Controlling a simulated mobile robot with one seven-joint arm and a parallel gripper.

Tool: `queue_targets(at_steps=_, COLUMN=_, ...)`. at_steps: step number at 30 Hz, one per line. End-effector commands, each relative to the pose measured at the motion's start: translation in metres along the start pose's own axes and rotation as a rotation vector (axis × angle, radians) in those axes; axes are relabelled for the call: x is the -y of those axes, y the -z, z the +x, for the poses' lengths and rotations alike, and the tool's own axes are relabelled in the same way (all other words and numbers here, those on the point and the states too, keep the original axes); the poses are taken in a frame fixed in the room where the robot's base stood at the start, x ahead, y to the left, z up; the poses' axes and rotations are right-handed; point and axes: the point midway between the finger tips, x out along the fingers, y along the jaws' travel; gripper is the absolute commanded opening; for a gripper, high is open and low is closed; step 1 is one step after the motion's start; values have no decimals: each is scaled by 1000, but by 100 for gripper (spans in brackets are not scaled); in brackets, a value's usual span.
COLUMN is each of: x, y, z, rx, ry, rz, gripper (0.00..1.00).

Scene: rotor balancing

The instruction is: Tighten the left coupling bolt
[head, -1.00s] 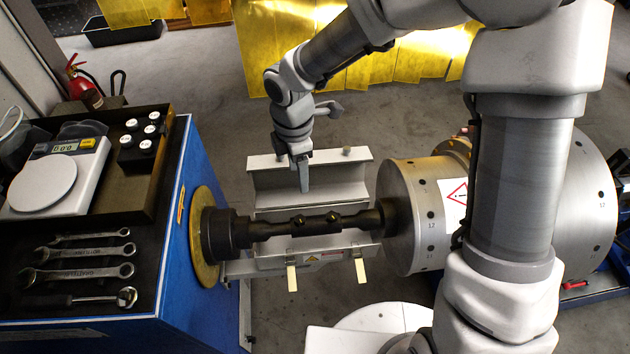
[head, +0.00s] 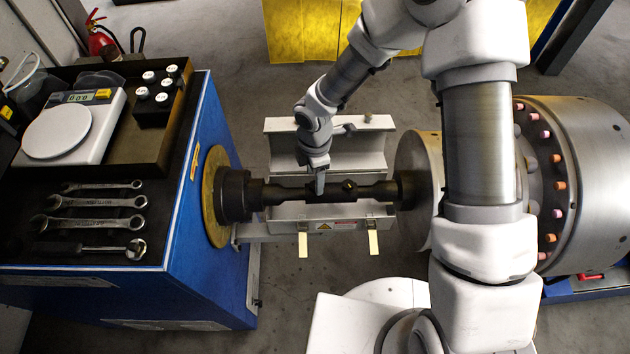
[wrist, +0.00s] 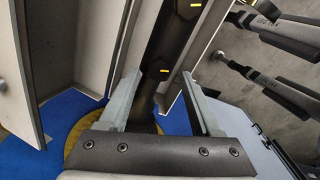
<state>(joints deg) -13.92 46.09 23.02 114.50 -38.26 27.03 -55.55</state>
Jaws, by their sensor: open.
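The dark coupling shaft (head: 285,193) runs from the blue cabinet's flange to the metal rotor. Its right bolt (head: 349,186) shows; the left bolt is hidden behind my gripper (head: 320,186) in the head view. In the wrist view, my gripper (wrist: 161,76) is open, its two grey fingers apart on either side of the shaft (wrist: 170,45). A bolt with a yellow mark (wrist: 157,72) lies between the fingertips, and a second marked bolt (wrist: 187,8) is farther up the shaft. I cannot tell whether the fingers touch anything.
The blue cabinet (head: 205,150) stands left, with several wrenches (head: 95,202), a scale (head: 58,131) and a dark block of white-topped pieces (head: 160,95) on top. A light metal channel (head: 375,150) sits behind the shaft. The large rotor (head: 590,180) is right.

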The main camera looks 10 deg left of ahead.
Motion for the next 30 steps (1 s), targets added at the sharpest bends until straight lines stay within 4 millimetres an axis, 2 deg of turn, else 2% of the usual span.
queue_targets(at_steps=1, x=0, y=0, z=8, rx=-1, ry=1, rz=0, gripper=65)
queue_targets(at_steps=6, x=-1, y=0, z=19, rx=0, ry=-1, rz=-1, gripper=65)
queue_targets(at_steps=15, x=-1, y=0, z=21, rx=0, ry=-2, rz=0, gripper=65)
queue_targets(at_steps=17, x=-1, y=0, z=21, rx=0, ry=-1, rz=0, gripper=56)
queue_targets(at_steps=26, x=0, y=0, z=21, rx=0, ry=-1, rz=0, gripper=2)
queue_targets(at_steps=30, x=-1, y=0, z=21, rx=0, ry=-1, rz=1, gripper=0)
